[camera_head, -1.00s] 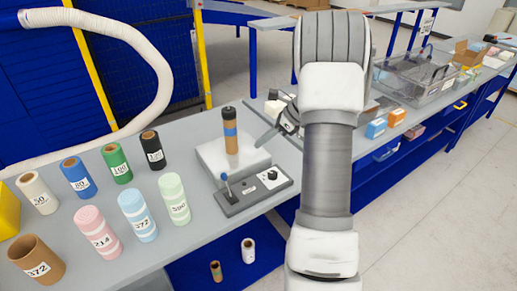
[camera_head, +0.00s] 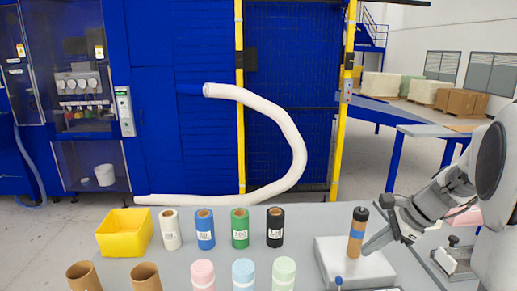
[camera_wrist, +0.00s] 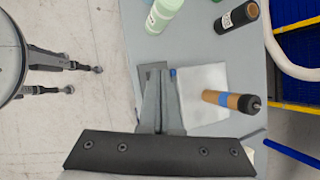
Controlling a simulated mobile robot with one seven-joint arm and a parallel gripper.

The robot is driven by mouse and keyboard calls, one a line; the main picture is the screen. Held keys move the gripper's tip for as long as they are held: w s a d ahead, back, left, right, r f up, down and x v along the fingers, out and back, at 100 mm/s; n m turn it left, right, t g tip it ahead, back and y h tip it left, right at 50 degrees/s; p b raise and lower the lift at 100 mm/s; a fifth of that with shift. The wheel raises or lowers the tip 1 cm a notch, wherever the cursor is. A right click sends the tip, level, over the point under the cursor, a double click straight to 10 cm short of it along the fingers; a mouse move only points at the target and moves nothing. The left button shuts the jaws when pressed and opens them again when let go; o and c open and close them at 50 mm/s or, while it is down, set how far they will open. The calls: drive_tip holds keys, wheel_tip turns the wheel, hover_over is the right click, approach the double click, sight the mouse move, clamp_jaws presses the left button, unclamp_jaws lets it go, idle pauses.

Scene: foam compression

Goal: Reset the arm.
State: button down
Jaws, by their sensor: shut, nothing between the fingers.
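My gripper (camera_head: 372,246) is at the right in the head view, with its fingers angled down to the left beside the white block (camera_head: 330,262). In the wrist view my gripper (camera_wrist: 155,75) shows its fingers together, with nothing between them. A brown cylinder (camera_head: 357,235) with a blue band and a dark top stands upright on the white block. The same cylinder (camera_wrist: 232,100) is to the right of the fingers in the wrist view, apart from them. My arm comes in from the right edge.
White, blue, green and black rolls stand on the grey table (camera_head: 128,262), with pastel and brown rolls in front. A yellow bin (camera_head: 124,236) sits at the left. A white hose (camera_head: 290,135) curves behind the table, before blue cabinets. A blue-tipped lever (camera_head: 339,281) is near the block.

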drive_tip(key=s+a+r+n+t+h, duration=0.1)
drive_tip(key=s+a+r+n+h, duration=0.1)
drive_tip(key=s+a+n, duration=0.4)
drive_tip(key=s+a+r+n+t+h+b, duration=0.1)
drive_tip(key=s+a+r+n+h, duration=0.2)
drive_tip(key=s+n, duration=1)
drive_tip(key=s+a, duration=0.2)
drive_tip(key=a, duration=0.1)
drive_tip(key=shift+a+r+n, duration=0.25)
drive_tip(key=shift+r+n, duration=0.05)
